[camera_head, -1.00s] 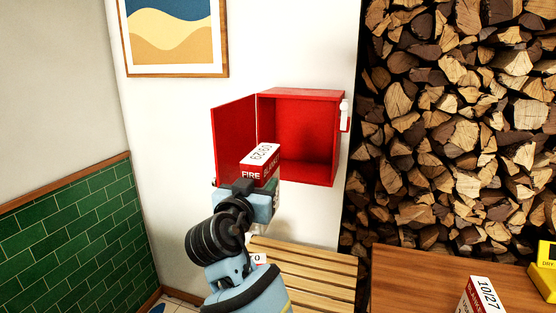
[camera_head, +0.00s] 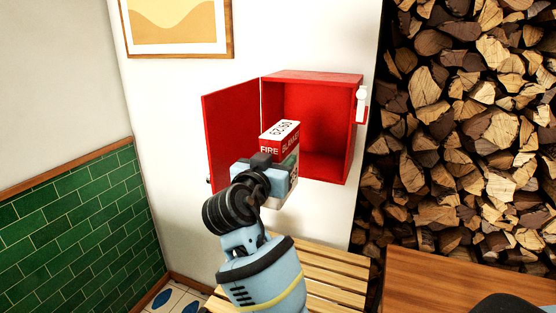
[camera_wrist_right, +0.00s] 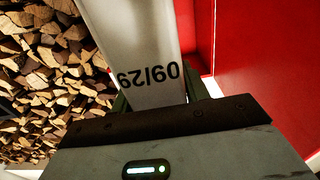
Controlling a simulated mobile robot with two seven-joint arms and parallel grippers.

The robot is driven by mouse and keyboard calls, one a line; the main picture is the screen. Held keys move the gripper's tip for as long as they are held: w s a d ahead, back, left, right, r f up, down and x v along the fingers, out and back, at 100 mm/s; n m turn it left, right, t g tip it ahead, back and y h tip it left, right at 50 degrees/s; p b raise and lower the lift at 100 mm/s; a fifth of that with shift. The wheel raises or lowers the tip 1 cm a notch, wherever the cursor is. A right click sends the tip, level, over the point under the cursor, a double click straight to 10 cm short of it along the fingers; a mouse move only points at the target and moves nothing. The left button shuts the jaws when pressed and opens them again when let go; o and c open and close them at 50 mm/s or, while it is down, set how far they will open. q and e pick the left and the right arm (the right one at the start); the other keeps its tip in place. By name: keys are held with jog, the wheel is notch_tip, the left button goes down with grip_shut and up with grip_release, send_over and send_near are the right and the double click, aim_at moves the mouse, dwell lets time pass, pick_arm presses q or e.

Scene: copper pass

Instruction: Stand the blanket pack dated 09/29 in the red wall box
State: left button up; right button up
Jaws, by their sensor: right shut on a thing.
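The blanket pack dated 09/29 (camera_head: 280,141) is a red and white box with a white top bearing the date. It is upright in front of the open red wall box (camera_head: 313,77). My right gripper (camera_head: 272,166) is shut on its lower part. In the right wrist view, the pack (camera_wrist_right: 140,45) stands between the fingers (camera_wrist_right: 160,98), with red panel beside it. I cannot tell whether the pack has crossed the box's front edge. The box's door (camera_head: 229,140) is swung open to the left. My left gripper is not in view.
A slatted wooden bench (camera_head: 320,270) stands below the box. A brown table (camera_head: 450,275) is at the lower right, before stacked firewood (camera_head: 470,150). A white fitting (camera_head: 361,102) is on the box's right side. Green tiles (camera_head: 80,215) cover the lower left wall.

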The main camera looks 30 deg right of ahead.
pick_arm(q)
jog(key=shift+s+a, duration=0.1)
pick_arm(e)
jog(key=shift+d+r, duration=0.1)
jog(key=shift+f+b+x, duration=0.25)
jog(key=shift+b+x, duration=0.2)
jog(key=shift+x, duration=1.7)
jog(key=shift+f+b+x, duration=0.2)
jog(key=shift+b+x, duration=0.2)
jog(key=shift+x, duration=1.75)
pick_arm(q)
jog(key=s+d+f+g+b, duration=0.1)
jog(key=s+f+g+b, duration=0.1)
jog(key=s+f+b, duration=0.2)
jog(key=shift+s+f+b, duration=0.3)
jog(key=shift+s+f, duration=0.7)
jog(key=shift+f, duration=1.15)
pick_arm(e)
jog(key=f+x, duration=0.1)
jog(key=x, duration=1.6)
jog(key=shift+w+f, duration=0.15)
jog(key=shift+f, duration=0.05)
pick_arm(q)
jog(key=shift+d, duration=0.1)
